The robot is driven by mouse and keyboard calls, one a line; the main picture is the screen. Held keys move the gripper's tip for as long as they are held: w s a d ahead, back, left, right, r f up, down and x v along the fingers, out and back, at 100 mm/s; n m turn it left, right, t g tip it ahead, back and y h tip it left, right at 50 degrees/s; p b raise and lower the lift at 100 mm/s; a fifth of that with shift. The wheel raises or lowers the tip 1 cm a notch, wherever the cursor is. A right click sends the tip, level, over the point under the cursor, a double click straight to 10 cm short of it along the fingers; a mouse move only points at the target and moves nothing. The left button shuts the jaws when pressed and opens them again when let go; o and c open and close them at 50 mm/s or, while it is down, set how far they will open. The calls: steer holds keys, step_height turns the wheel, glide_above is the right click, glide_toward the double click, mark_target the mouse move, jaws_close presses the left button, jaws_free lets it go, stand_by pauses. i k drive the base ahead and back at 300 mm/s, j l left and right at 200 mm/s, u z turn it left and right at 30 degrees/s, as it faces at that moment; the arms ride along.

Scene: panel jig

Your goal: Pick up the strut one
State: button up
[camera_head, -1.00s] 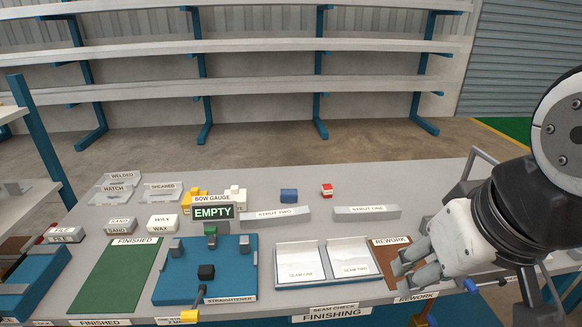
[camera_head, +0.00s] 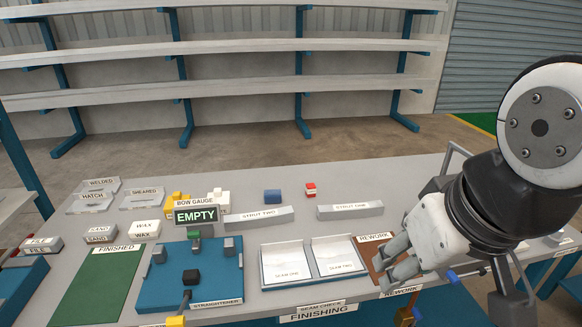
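Strut one (camera_head: 350,211) is a grey bar with a white label, lying flat on the grey table toward the back, right of the middle. A similar bar, strut two (camera_head: 259,217), lies to its left. My gripper (camera_head: 385,270) is over the brown rework area at the right, in front of and to the right of strut one, and apart from it. Its grey fingers show from the side, and the gap between them is not clear. I see nothing held in it.
Two white seam check trays (camera_head: 313,260) lie in front of strut one. The blue straightener (camera_head: 190,275) and the green finished mat (camera_head: 100,285) are farther left. The table around strut one is clear.

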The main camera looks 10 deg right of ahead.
mark_target(344, 212)
steer(key=i+l, duration=0.85)
steer(key=i, duration=0.1)
